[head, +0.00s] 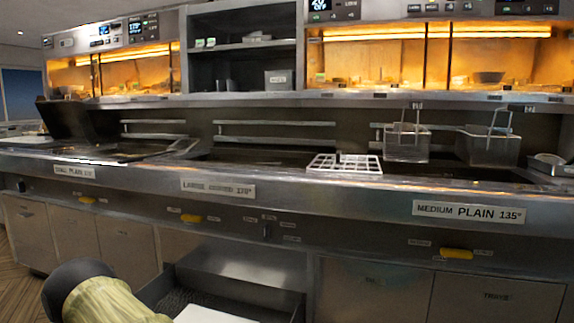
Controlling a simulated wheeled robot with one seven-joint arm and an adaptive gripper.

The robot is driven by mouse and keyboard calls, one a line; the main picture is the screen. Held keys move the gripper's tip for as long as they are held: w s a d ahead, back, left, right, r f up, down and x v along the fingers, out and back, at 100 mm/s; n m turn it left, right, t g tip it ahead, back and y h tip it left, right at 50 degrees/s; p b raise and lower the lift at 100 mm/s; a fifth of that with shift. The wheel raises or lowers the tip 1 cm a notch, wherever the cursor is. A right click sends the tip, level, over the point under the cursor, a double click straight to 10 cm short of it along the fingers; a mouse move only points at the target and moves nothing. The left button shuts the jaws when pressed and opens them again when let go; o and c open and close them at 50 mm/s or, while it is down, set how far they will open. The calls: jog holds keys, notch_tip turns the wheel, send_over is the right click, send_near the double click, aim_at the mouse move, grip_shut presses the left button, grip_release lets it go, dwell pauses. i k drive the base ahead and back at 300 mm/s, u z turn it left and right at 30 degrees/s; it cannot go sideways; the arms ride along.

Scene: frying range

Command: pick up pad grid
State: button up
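The pad grid (345,163) looks like a flat, white, open lattice with square cells. It shows right of centre in the head view, lying level at the front edge of the frying range, by the steel front ledge. Nothing is seen touching it from above. My gripper is not in view, so its opening and its place relative to the grid cannot be told.
Two wire fry baskets (407,143) (489,146) hang right of the grid. Lit warming shelves (430,62) run along the back. The steel front (345,206) carries labels and yellow handles. Below, an open drawer (235,290) sticks out.

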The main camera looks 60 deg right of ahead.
aim_at(338, 155)
jog(key=u, duration=0.1)
jog(key=i, duration=0.8)
jog(key=z, duration=2.7)
jog(key=i, duration=0.5)
jog(key=z, duration=0.05)
